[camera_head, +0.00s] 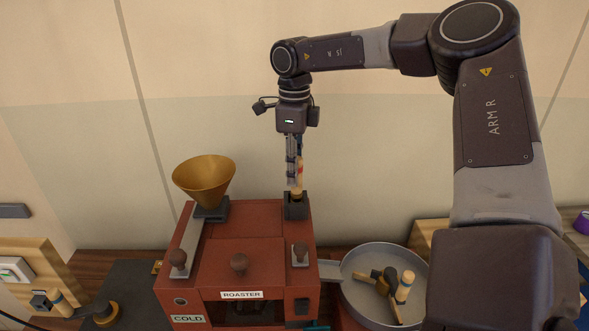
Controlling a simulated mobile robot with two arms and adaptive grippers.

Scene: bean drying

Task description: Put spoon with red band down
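The spoon with the red band (299,172) stands upright over the right rear of the red roaster (238,256). Its pale wooden handle shows, with the red band partway up. Its lower end meets a dark square holder (296,208) on the roaster's top; how deep it sits is hidden. My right gripper (292,177) points straight down along the handle. Its fingers are close together and look shut on the spoon, partly overlapping it. My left gripper is not in view.
A brass funnel (204,180) stands at the roaster's left rear. Knobs stick up along its front. A round grey pan (353,257) at right holds dark and pale-handled tools. A handled tool (68,302) lies at lower left. Wall panels rise close behind.

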